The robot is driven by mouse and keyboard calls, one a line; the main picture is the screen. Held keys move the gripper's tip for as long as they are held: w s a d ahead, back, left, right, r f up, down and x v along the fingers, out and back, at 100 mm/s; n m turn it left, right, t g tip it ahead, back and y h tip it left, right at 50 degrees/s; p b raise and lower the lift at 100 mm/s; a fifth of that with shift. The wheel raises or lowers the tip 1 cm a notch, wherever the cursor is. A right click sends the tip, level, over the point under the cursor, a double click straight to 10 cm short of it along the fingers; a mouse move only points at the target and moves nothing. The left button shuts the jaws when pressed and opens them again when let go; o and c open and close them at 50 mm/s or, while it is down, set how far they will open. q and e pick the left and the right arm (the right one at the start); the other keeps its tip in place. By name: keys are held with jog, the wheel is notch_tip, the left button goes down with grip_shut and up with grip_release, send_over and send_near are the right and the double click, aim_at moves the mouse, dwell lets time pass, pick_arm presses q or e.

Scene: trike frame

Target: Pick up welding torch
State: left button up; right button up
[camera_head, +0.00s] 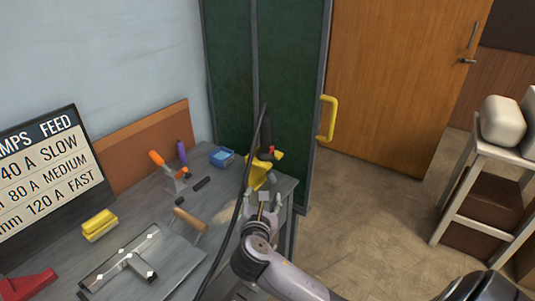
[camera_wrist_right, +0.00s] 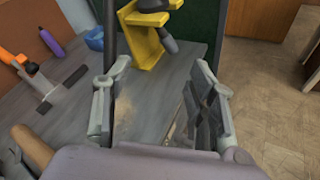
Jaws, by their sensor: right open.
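The welding torch (camera_head: 266,132) looks like a dark handle standing in a yellow holder (camera_head: 257,176) at the right end of the grey workbench. A black cable (camera_head: 241,190) runs from it down toward the front. In the right wrist view the yellow holder (camera_wrist_right: 146,42) and a dark part of the torch (camera_wrist_right: 169,39) show at the top, cut off by the frame edge. My right gripper (camera_head: 263,202) is open and empty, just in front of the holder. Its spread fingers (camera_wrist_right: 160,92) show bench and floor between them. My left gripper is not in view.
On the bench (camera_head: 190,262) lie an orange-handled tool (camera_head: 168,172), a blue item (camera_head: 221,157), a wooden-handled tool (camera_head: 190,220), a yellow block (camera_head: 100,225) and a metal T-shaped piece (camera_head: 128,262). A green panel (camera_head: 290,90) stands behind.

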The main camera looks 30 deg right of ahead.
notch_tip(320, 180, up, 9)
jog(key=w+n+t+h, duration=0.2)
jog(key=n, duration=0.2)
send_near(265, 132)
jog(key=x, duration=0.4)
jog(key=f+x, duration=0.1)
jog(key=x, duration=0.1)
jog(key=shift+d, duration=0.3)
jog(key=shift+h, duration=0.3)
jog(key=x, duration=0.4)
jog(key=shift+w+r, duration=0.4)
jog(key=shift+w, duration=0.1)
jog(key=shift+w+d, duration=0.25)
jog(key=c, duration=1.2)
grip_shut()
